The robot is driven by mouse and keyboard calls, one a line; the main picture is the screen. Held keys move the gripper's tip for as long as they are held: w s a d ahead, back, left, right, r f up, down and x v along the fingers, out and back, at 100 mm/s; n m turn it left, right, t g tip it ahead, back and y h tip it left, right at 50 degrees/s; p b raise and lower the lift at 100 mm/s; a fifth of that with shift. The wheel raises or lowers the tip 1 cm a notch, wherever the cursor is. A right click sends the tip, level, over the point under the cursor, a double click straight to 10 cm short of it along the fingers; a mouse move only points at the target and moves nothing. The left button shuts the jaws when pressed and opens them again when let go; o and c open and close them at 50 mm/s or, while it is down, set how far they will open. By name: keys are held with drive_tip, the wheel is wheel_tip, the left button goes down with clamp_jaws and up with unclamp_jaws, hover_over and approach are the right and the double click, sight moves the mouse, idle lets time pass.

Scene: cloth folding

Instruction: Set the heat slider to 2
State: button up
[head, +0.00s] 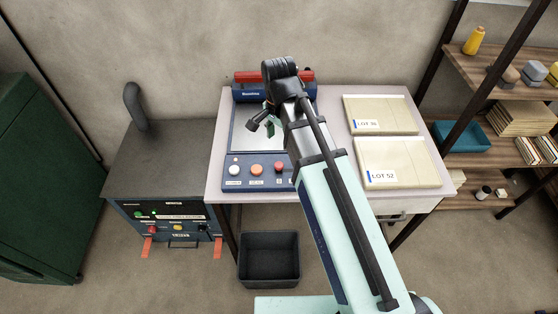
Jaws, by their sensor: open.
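A blue machine (240,185) with a pale flat plate (245,137) stands on the left of the table. Its front panel has a white button (234,169), an orange button (257,169) and a red button (279,167), with small labels below them. I cannot make out a heat slider; my arm covers the right side of the machine. My gripper (259,127) is open and appears over the upper right part of the plate. It looks empty, and its height above the plate is unclear.
Two cream stacks, LOT 36 (385,113) and LOT 52 (410,167), lie on the right of the white table (218,150). A dark cabinet (150,165) with its own controls stands left. A black bin (268,262) is on the floor. Shelves (500,85) stand right.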

sight(279, 165)
wheel_tip(279, 165, down, 12)
drive_tip(key=shift+f+p, duration=0.1)
drive_tip(key=shift+p, duration=0.95)
drive_tip(key=shift+c, duration=0.3)
clamp_jaws()
